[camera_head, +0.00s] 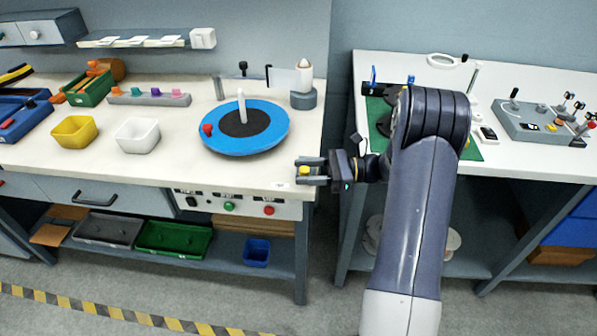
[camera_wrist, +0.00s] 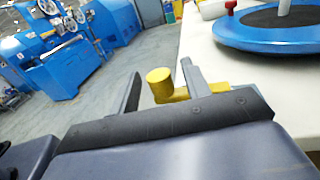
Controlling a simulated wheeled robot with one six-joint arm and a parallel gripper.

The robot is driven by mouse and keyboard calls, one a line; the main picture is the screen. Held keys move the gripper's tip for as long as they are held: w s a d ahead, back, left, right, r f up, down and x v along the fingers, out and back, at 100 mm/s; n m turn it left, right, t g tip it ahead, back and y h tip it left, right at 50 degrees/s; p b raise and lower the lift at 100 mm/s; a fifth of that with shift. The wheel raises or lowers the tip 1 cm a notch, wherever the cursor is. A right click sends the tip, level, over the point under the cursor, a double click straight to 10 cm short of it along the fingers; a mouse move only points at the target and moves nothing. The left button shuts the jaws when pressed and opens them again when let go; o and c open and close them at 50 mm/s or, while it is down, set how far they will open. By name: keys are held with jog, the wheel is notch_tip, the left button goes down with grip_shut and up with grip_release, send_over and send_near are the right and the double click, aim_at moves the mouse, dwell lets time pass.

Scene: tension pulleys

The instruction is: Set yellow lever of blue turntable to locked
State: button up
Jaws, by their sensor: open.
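The blue turntable (camera_head: 222,143) has a black centre, a white upright post and a red knob. It sits on the white bench and also shows at the upper right of the wrist view (camera_wrist: 255,37). The yellow lever (camera_head: 304,170) is at the bench's front right corner. In the wrist view the yellow lever (camera_wrist: 159,79) has a round knob, and a yellow bar runs from it to the right, partly behind a finger. My gripper (camera_head: 311,173) is open, with the knob between its fingers (camera_wrist: 162,88). I cannot tell whether a finger touches the lever.
A panel with a green button (camera_head: 229,206) and a red button (camera_head: 269,210) is on the bench front. A yellow bin (camera_head: 75,132) and a white bin (camera_head: 137,136) stand left of the turntable. A gap separates this bench from the right bench (camera_head: 520,165).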

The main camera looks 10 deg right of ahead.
jog(key=s+d, duration=0.1)
jog(key=d, duration=0.7)
jog(key=shift+s+d+b, duration=0.2)
jog(key=shift+d+b, duration=0.05)
jog(key=shift+b, duration=0.05)
jog(key=shift+a, duration=0.1)
jog(key=a, duration=0.3)
jog(key=w+a, duration=0.1)
jog(key=a, duration=0.3)
jog(key=a+p, duration=0.1)
jog(key=a, duration=0.2)
jog(key=shift+w+a, duration=0.3)
jog(key=shift+w, duration=0.05)
jog(key=shift+t, duration=0.3)
jog(key=shift+a, duration=0.15)
